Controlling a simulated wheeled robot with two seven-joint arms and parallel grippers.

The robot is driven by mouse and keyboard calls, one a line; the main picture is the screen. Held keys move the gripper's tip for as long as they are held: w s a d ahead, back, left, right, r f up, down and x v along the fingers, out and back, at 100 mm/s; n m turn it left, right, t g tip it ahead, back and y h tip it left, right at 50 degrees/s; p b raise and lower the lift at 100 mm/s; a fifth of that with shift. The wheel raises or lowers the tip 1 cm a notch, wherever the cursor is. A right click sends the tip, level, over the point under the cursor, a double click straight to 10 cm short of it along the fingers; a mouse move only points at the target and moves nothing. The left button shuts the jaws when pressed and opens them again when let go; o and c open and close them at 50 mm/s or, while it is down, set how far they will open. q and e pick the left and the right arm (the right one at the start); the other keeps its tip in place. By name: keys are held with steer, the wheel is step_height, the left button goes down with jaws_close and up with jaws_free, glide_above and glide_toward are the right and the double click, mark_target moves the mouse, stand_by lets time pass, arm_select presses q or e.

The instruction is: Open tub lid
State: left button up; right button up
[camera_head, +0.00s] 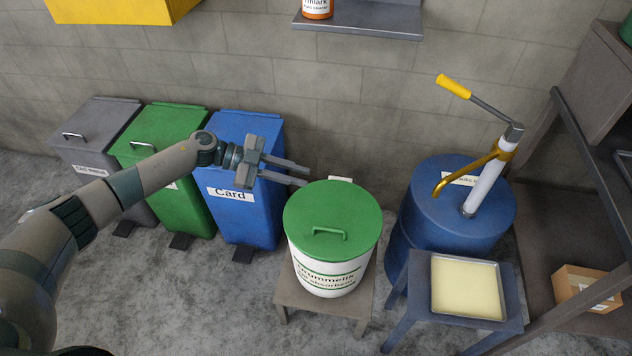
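The tub (327,277) is white with green bands and printed lettering, and stands upright on a small grey-brown stool. Its round green lid (309,209) lies flat on top, closed, with a raised green handle (330,232) towards the front. My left gripper (306,176) comes in from the left, just behind and to the left of the lid. Its two fingers are spread apart with nothing between them. I cannot tell whether a fingertip touches the lid's edge. My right gripper is not in view.
Grey, green and blue lidded bins (246,215) stand along the wall at left. A blue drum (440,214) with a hand pump stands right of the tub. A stool in front of it holds a tray (467,318). Shelving with a cardboard box (587,288) is at far right.

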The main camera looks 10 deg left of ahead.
arm_select(q)
steer(key=b+v, duration=0.1)
steer(key=v, duration=0.6)
steer(key=shift+a, duration=0.2)
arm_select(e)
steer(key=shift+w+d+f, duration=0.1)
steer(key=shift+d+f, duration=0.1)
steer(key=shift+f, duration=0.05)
arm_select(q)
steer(key=shift+r, duration=0.1)
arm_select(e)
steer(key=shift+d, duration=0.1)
